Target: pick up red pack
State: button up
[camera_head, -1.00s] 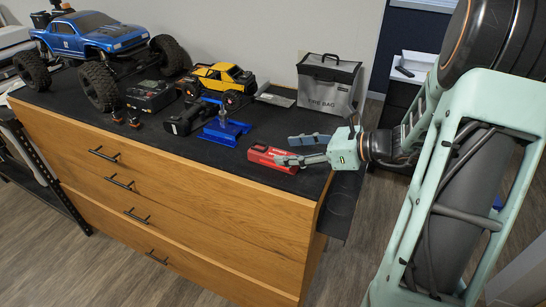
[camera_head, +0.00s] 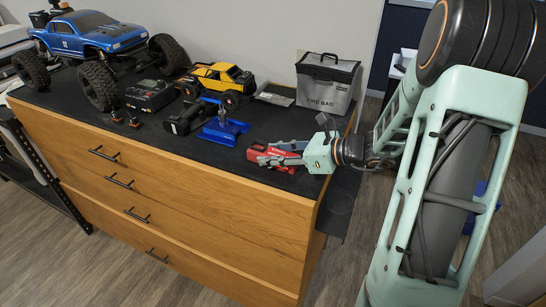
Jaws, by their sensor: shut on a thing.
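The red pack (camera_head: 258,151) is a small red block near the front right edge of the black mat on the wooden dresser. My gripper (camera_head: 280,152) reaches in from the right, with its fingers shut on the red pack. The fingers hide part of the pack's top and right side. The pack appears to be on or very near the mat; I cannot tell if there is a gap under it.
A blue stand (camera_head: 222,128) is just left of the pack. A dark tool (camera_head: 185,119), a yellow truck (camera_head: 217,78), a black charger (camera_head: 150,95) and a large blue truck (camera_head: 95,40) lie farther left. A grey fire bag (camera_head: 326,84) stands behind.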

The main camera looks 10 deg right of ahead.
jog(key=c, duration=0.5)
grip_shut()
jog(key=shift+r, duration=0.15)
